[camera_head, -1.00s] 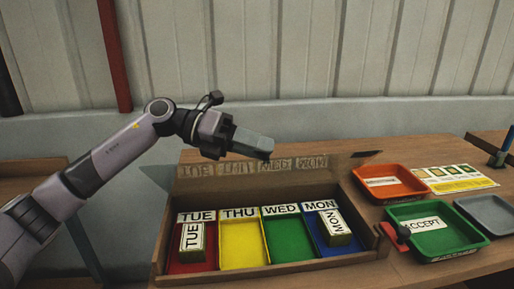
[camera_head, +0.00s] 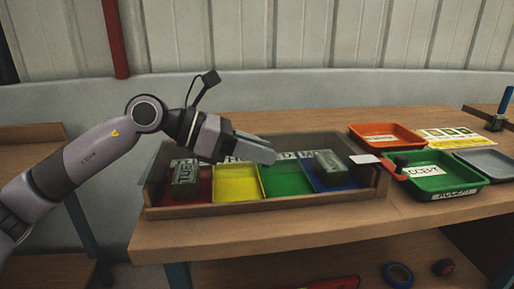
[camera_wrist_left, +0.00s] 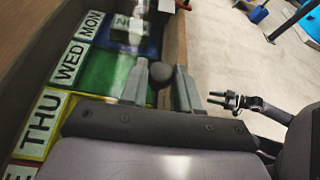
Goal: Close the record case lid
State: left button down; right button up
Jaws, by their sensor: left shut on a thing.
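The record case (camera_head: 262,206) is a wooden box on the bench with red, yellow, green and blue compartments. Its clear, tinted lid (camera_head: 305,143) is tilted over the compartments, dimming the labels behind it. My left gripper (camera_head: 265,152) is above the middle of the case. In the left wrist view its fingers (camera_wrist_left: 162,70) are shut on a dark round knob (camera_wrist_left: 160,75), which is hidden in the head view. A labelled block (camera_head: 186,172) stands in the red compartment and another (camera_head: 328,163) in the blue one. My right gripper (camera_wrist_left: 228,100) shows small in the wrist view.
An orange tray (camera_head: 386,129), a green tray (camera_head: 462,193) marked ACCEPT and a grey tray (camera_head: 490,165) sit right of the case. A red and black piece (camera_head: 392,170) is at the case's right end. The bench front (camera_head: 300,230) is clear.

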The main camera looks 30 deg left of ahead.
pick_arm(q)
jog(key=shift+s+d+f+b, duration=0.15)
jog(key=shift+f+b, duration=0.35)
jog(key=shift+f, duration=0.45)
jog(key=shift+s+d+f, duration=0.1)
jog(key=shift+f, duration=0.05)
jog(key=c, duration=0.8)
grip_release()
jog(key=shift+c, duration=0.2)
jog(key=shift+a+r, duration=0.2)
